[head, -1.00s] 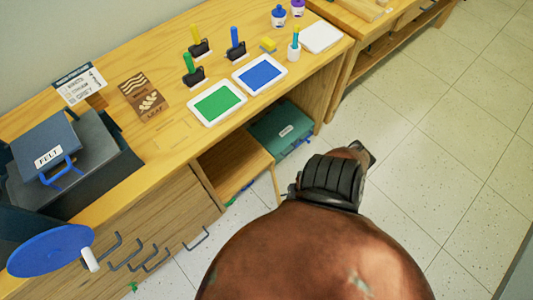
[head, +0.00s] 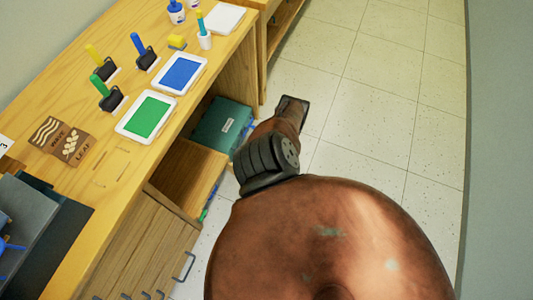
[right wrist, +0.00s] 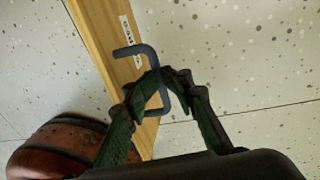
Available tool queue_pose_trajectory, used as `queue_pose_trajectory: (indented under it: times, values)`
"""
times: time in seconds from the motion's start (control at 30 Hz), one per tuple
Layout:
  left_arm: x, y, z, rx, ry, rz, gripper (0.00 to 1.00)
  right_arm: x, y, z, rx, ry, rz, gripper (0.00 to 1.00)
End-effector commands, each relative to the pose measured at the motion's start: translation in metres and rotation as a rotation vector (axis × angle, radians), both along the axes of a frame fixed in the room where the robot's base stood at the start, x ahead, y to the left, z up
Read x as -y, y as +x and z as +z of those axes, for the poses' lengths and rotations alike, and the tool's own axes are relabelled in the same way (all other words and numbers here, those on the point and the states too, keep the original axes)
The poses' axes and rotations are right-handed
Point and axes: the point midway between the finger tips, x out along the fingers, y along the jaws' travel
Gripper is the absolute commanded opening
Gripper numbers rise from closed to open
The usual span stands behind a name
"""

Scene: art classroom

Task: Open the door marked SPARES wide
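The right wrist view shows a narrow wooden door (right wrist: 95,35) from above, with floor on both sides. A white label (right wrist: 130,42) is on it, its print too small to read surely. A dark bent handle (right wrist: 125,52) sticks out of the door. My right gripper (right wrist: 158,78) has its fingertips together around the handle's outer bar. My left gripper is in no view.
A teal box (head: 218,125) stands in the opening beneath the wooden desk (head: 115,195). Stamps, a green pad (head: 148,117) and a blue pad (head: 178,74) lie on top. Several drawer handles (head: 188,268) jut out at lower left. Open tiled floor (head: 370,105) lies right, bounded by a grey wall (head: 500,150).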

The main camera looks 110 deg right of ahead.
Motion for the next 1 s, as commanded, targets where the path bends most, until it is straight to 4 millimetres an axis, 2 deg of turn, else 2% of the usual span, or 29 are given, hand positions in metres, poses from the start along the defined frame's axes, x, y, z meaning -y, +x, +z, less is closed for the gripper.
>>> queue_pose_trajectory:
  times: [0.47, 0.67, 1.0]
  values:
    - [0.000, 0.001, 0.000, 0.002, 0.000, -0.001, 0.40, 0.003, -0.001, 0.006, 0.000, -0.001, 0.000, 0.26]
    - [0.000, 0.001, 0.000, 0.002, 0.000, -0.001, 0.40, 0.006, -0.005, 0.033, -0.001, -0.001, 0.001, 0.26]
    - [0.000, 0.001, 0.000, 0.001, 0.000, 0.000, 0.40, 0.014, -0.015, 0.098, -0.003, 0.000, 0.002, 0.26]
